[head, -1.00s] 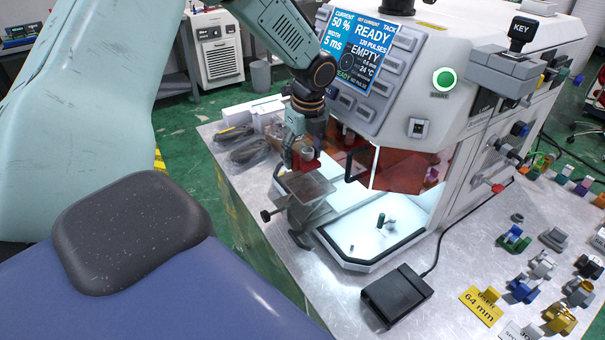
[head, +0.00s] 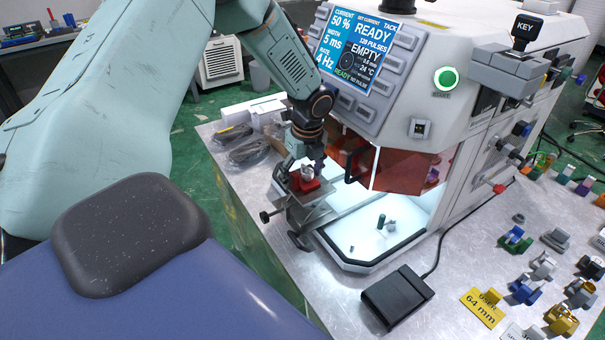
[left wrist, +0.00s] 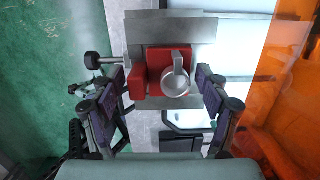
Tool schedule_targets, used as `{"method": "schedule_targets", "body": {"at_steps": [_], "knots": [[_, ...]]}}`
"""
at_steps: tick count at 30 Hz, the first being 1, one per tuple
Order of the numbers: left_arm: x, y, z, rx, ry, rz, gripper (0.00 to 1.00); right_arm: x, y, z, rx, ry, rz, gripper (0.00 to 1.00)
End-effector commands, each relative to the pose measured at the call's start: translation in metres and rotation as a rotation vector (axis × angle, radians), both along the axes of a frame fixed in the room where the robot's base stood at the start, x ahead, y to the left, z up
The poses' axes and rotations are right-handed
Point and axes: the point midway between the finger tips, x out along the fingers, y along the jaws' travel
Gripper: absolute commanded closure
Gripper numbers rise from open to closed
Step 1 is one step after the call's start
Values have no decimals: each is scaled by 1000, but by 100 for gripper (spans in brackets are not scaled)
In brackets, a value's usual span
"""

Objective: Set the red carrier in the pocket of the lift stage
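The red carrier (head: 309,186) rests on the grey plate of the lift stage (head: 318,216), left of the machine's lit opening. In the left wrist view the carrier (left wrist: 153,60) lies roughly square to the plate (left wrist: 170,27), with a silvery ring-shaped part (left wrist: 175,82) on it. The carrier covers the pocket, so I cannot tell how deep it sits. My left gripper (head: 306,164) is just above the carrier. In the left wrist view its fingers (left wrist: 160,82) are spread, one on each side of the carrier, with gaps showing. My right gripper is not in view.
The white machine (head: 470,150) with an orange shield (head: 400,172) stands close right of the gripper. A black pedal (head: 397,296) lies in front. Several small fixtures (head: 541,266) occupy the right of the metal table. Bagged cables (head: 248,152) lie behind left.

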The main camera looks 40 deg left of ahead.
Motion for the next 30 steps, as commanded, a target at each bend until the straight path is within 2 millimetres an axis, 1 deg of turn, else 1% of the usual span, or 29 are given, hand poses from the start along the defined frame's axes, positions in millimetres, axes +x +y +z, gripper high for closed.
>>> {"method": "schedule_targets", "body": {"at_steps": [2, 10, 13, 16, 21, 24, 27, 30], "knots": [[0, 0, 0, 0, 0, 0, 16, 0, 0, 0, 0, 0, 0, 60], [0, 0, 0, 0, 0, 0, 16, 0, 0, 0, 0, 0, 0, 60], [0, -1, 5, 0, -1, 0, 16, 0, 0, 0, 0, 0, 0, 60], [0, -3, 18, -1, -2, 1, 16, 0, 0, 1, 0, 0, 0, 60], [-1, -7, 46, -1, -3, 1, 16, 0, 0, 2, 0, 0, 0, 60], [-2, -9, 60, 0, -3, 0, 16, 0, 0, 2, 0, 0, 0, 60], [-2, -10, 69, 1, -1, 0, 16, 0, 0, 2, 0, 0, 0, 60], [-3, -11, 74, 0, 0, 0, 16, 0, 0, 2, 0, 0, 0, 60]]}}
